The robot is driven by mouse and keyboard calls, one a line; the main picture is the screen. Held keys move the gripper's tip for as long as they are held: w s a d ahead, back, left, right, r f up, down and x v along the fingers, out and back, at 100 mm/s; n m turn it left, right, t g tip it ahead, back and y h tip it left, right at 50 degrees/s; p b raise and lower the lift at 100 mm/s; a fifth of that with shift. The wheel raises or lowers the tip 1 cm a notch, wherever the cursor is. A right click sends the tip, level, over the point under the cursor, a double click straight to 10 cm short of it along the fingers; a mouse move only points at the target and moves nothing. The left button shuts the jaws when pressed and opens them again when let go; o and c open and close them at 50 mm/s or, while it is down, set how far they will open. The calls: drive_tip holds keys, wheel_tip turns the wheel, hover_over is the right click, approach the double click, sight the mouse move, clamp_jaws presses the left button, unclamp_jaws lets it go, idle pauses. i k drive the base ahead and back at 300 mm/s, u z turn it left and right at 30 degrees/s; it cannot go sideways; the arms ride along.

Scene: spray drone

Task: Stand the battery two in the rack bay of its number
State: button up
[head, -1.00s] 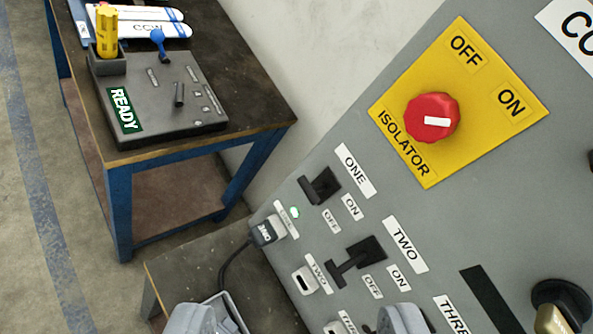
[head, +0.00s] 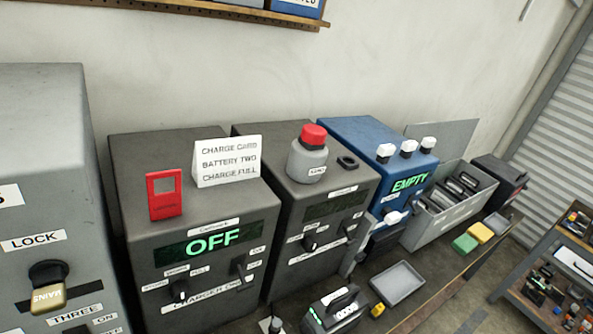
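A dark battery (head: 336,312) with a top handle, a white label and small green lights stands on the bench at the bottom centre, in front of the chargers. I cannot read its number. A grey open-topped rack (head: 445,226) stands on the bench at the right, with a grey panel behind it. Several dark handled shapes, likely batteries, sit in it; its bay numbers are too small to read. A white card (head: 228,162) on the left charger reads "CHARGE CARD BATTERY TWO CHARGE FULL". My gripper is not in view.
The left charger (head: 140,222) shows OFF; the second charger (head: 355,192) has a dark display and a red-capped bottle (head: 308,158) on top. A blue unit (head: 352,138) reads EMPTY. A grey tray (head: 398,284) and green and yellow blocks (head: 465,243) lie on the bench. A padlocked cabinet (head: 40,130) stands left.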

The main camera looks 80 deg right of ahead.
sight(329, 314)
drive_tip(key=z, duration=2.7)
drive_tip(key=k, duration=0.55)
drive_tip(key=u, duration=0.5)
